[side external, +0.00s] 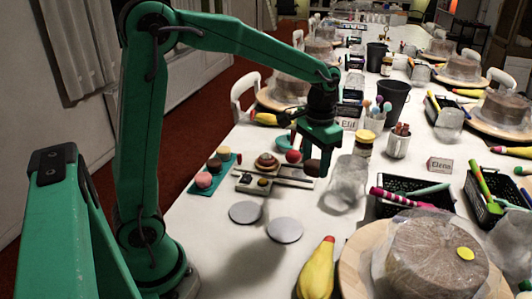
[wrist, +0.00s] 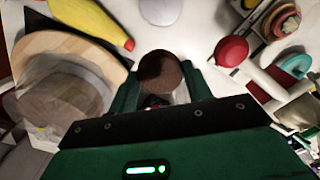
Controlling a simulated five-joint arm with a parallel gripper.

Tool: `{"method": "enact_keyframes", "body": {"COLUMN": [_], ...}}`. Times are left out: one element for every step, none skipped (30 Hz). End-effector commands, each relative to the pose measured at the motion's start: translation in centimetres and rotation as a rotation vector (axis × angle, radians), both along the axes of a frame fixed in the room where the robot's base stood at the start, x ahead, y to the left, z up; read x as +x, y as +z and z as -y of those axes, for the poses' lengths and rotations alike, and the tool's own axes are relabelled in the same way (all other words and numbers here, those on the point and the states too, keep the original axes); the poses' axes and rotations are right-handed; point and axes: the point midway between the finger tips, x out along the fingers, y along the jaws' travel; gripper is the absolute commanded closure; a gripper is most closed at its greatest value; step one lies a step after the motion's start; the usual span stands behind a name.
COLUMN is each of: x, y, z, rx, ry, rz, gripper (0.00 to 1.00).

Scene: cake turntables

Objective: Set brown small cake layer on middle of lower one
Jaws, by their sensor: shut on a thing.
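The small brown cake layer (side external: 312,168) is a dark round piece between the fingertips of my gripper (side external: 316,158), held above the white table. In the wrist view the brown layer (wrist: 160,70) sits between the two green fingers, which are shut on it. A small round stack (side external: 266,162) with a dark red top stands to the left of my gripper, on or by a grey stand with flat bars. It also shows at the upper right of the wrist view (wrist: 281,22). My gripper is apart from this stack. I cannot tell for certain that it is the lower layer.
A red ball-shaped piece (side external: 293,156) is close left of my gripper. Two grey discs (side external: 245,212) (side external: 285,230) lie in front. Small pink and brown pieces (side external: 203,180) sit at the left. A clear jar (side external: 345,182) stands close right.

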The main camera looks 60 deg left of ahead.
Motion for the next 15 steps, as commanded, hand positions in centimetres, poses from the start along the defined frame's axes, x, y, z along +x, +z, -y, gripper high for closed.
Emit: {"method": "enact_keyframes", "body": {"x": [0.0, 0.0, -0.1, -0.1, -0.1, 0.0, 0.0, 0.0, 0.0, 0.0, 0.0, 0.0, 0.0, 0.0, 0.0], "y": [0.0, 0.0, 0.0, 0.0, 0.0, 0.0, 0.1, 0.2, 0.3, 0.5, 0.7, 1.1, 1.4, 1.8, 2.4], "z": [0.1, 0.1, 0.1, 0.2, 0.2, 0.1, 0.1, 0.1, 0.1, 0.1, 0.1, 0.1, 0.1, 0.1, 0.1], "rx": [0.000, 0.000, 0.000, 0.000, 0.000, 0.000, 0.000, 0.000, 0.000, 0.000, 0.000, 0.000, 0.000, 0.000, 0.000], "ry": [0.004, 0.007, 0.009, 0.010, 0.010, 0.010, 0.010, 0.010, 0.009, 0.009, 0.009, 0.009, 0.009, 0.009, 0.009], "rz": [0.000, 0.000, 0.000, 0.000, 0.000, 0.000, 0.001, 0.001, 0.001, 0.002, 0.002, 0.002, 0.002, 0.003, 0.004], "gripper": [0.62, 0.62, 0.62, 0.62, 0.62, 0.62, 0.62, 0.62, 0.62, 0.62, 0.62, 0.62, 0.62, 0.62, 0.62]}}
